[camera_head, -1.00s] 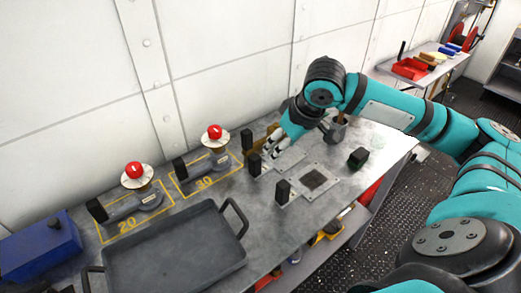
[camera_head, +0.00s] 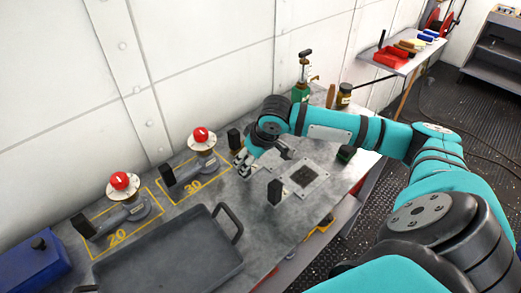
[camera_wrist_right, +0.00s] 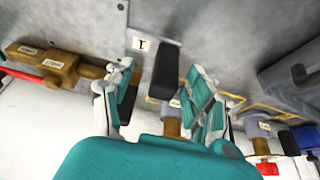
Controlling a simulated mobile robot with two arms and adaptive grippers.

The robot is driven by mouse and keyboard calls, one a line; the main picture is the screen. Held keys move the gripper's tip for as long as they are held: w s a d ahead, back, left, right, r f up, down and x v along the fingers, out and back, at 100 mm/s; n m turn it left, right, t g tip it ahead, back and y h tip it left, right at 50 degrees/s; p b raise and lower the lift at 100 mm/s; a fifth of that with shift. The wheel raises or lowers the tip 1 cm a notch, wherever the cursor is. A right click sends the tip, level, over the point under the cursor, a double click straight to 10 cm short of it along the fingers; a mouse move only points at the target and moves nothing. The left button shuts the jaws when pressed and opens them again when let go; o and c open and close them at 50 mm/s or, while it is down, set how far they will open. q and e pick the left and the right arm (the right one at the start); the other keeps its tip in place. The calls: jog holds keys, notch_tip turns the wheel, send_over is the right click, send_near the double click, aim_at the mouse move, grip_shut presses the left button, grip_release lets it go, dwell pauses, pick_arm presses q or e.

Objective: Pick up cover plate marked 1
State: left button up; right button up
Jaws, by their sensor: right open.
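The cover plate marked 1 (camera_wrist_right: 142,45) lies flat on the grey bench in the right wrist view, with a white label and an upright black handle (camera_wrist_right: 165,68). My right gripper (camera_wrist_right: 160,80) is open, with one finger on each side of this handle and gaps visible. In the head view my right gripper (camera_head: 243,162) is low over the bench and hides most of this plate. Another plate (camera_head: 303,180) with a dark square centre lies to its right, near a black handle (camera_head: 275,191). My left gripper is out of view.
A dark tray (camera_head: 170,255) stands at the front left. Two red-topped fittings (camera_head: 201,136) (camera_head: 122,183) sit in yellow outlines marked 30 and 20. A brass piece (camera_wrist_right: 45,62) lies left in the wrist view.

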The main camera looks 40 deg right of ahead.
jog(key=x, duration=0.3)
jog(key=p+x, duration=0.1)
jog(key=x, duration=0.1)
jog(key=shift+a+f, duration=0.1)
jog(key=shift+a, duration=0.3)
grip_shut()
